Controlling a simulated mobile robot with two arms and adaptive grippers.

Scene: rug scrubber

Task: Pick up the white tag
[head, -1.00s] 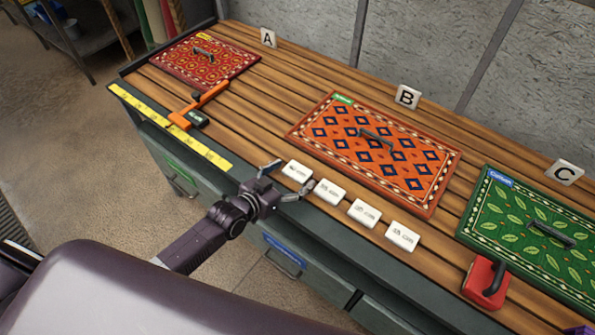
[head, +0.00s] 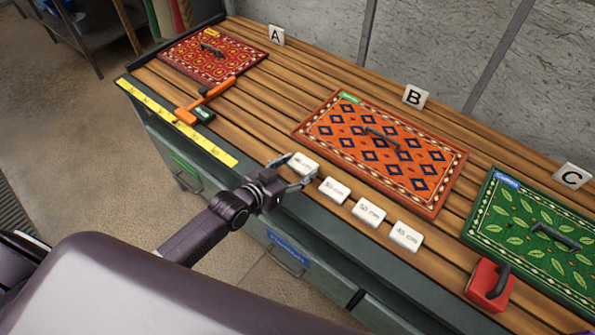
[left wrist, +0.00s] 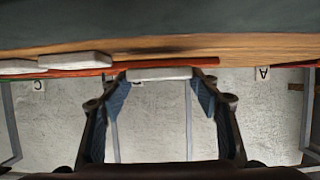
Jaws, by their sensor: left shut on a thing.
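Several white tags with printed lengths lie in a row along the front of the slatted bench. The leftmost white tag (head: 304,164) is between the fingers of my left gripper (head: 294,172), which is shut on it. In the left wrist view this tag (left wrist: 158,74) shows between the two blue finger pads of the gripper (left wrist: 160,92), at the bench edge. The other tags (head: 334,190), (head: 369,212) and (head: 406,236) lie to its right, apart from it; the nearest also shows in the wrist view (left wrist: 75,60). My right gripper is not in view.
Behind the tags lie a red rug (head: 210,58), an orange rug (head: 350,132) and a green rug (head: 510,222), each with a handle. A yellow ruler (head: 175,122), an orange tool (head: 205,100) and a red block with a handle (head: 488,282) lie near the front edge.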

